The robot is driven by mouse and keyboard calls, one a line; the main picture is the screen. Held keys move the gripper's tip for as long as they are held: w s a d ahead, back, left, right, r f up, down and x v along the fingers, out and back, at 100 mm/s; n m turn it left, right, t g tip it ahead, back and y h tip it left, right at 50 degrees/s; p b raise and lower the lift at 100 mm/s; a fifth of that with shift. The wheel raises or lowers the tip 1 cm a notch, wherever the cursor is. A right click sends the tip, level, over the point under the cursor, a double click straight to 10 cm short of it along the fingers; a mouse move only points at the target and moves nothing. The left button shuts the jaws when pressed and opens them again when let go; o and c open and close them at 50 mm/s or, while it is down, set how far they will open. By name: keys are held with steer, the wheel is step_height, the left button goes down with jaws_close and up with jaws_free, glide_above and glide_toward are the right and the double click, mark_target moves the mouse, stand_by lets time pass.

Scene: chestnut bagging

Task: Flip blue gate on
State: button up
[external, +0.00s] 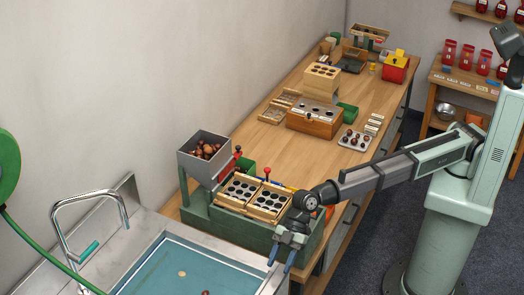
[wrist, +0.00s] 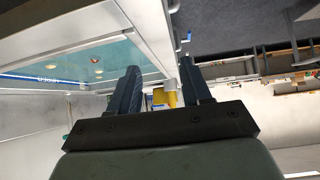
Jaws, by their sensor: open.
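My gripper (external: 281,259) hangs fingers-down beside the near right end of the green bench machine (external: 235,225), close to the sink's right edge. Its two dark blue fingers are apart, with nothing seen held between them. They also show in the wrist view (wrist: 162,88). A small blue lever-like part (wrist: 187,37) shows beyond the fingers, apart from them, near the sink's edge; I cannot tell whether it is the blue gate. No blue gate can be clearly made out in the external view, where my arm covers part of the machine.
A grey hopper (external: 203,157) of chestnuts and trays with dark round holes (external: 238,189) sit on the machine. Red-knobbed levers (external: 267,172) stand nearby. The sink (external: 128,284) is at the lower left. Boxes and a wooden rack (external: 314,121) occupy the bench farther back.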

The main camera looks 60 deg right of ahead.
steer(key=w+d+r+h, duration=0.1)
steer(key=w+d, duration=0.5)
steer(key=w+d+r+h, duration=0.1)
steer(key=w+d+r, duration=0.1)
steer(key=w+d, duration=0.4)
steer(key=w+d+r, duration=0.2)
steer(key=w+d, duration=0.4)
steer(key=d, duration=0.2)
steer(key=shift+w+r+h, duration=0.1)
steer(key=shift+w+h, duration=0.3)
steer(key=shift+n+h, duration=0.3)
steer(key=shift+h, duration=0.3)
steer(key=w+d+r, duration=0.1)
steer(key=w+d, duration=0.1)
steer(key=d, duration=0.1)
steer(key=w+d+r, duration=0.1)
steer(key=w+d, duration=0.1)
steer(key=d, duration=0.2)
steer(key=w+d+r, duration=0.1)
steer(key=w+d, duration=0.1)
steer(key=d, duration=0.2)
steer(key=shift+d, duration=0.1)
steer(key=w+d+r, duration=0.2)
steer(key=w+d, duration=0.1)
steer(key=d, duration=0.7)
steer(key=shift+h, duration=0.5)
steer(key=x, duration=1.3)
steer(key=shift+s+a+f, duration=0.1)
steer(key=shift+a+f, duration=0.05)
steer(key=shift+a, duration=0.05)
